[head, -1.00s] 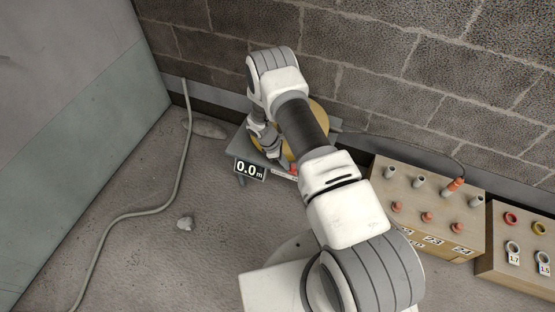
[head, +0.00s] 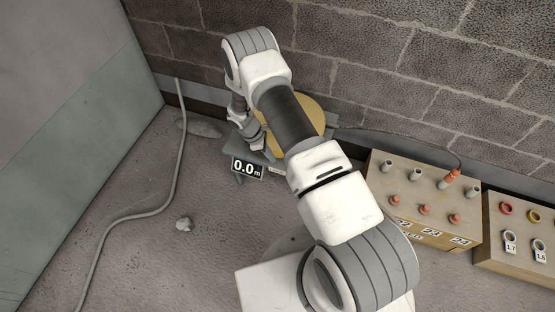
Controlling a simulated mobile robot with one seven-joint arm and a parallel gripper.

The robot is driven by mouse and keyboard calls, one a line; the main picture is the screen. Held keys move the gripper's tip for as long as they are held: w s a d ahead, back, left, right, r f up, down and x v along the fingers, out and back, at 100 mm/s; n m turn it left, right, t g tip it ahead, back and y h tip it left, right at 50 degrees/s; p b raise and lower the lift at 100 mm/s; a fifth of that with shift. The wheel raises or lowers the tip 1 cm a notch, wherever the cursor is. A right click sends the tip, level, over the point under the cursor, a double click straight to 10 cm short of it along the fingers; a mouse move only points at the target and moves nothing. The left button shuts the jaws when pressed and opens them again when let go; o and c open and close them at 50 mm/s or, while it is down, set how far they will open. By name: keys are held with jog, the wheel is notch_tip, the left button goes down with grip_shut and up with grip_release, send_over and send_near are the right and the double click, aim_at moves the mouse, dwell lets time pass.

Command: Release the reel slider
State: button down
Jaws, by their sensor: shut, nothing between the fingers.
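A yellow reel (head: 313,113) sits on a grey stand (head: 331,121) against the block wall, partly covered by my arm. A black display (head: 247,168) on the front of the stand reads "0.0 m". My gripper (head: 259,147) points down at the left front of the reel, just above the stand and behind the display. It looks small and dark here; it is shut and empty. I cannot make out the reel slider; my arm and gripper hide part of the stand's front.
To the right, a wooden box (head: 385,231) carries grey and orange pegs, with a cabled orange plug (head: 451,177). Another box (head: 495,254) beside it holds coloured rings and tags. A grey conduit (head: 178,157) and a small stone (head: 183,224) lie on open floor at left.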

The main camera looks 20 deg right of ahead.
jog(key=p+v, duration=0.1)
jog(key=v, duration=0.5)
dwell(0.4)
notch_tip(320, 180, up, 31)
jog(key=s+d+m+t+y, duration=0.2)
jog(key=m+t, duration=0.1)
jog(key=m, duration=0.4)
jog(key=s+r+m+t, duration=0.1)
jog(key=s+r+m, duration=0.2)
jog(key=s+r, duration=0.85)
jog(key=s+r+m+t+y, duration=0.2)
jog(key=s+r+m+t, duration=0.3)
jog(key=s, duration=0.7)
notch_tip(320, 180, up, 18)
jog(key=g+p, duration=0.2)
jog(key=p, duration=1.5)
jog(key=shift+n, duration=0.3)
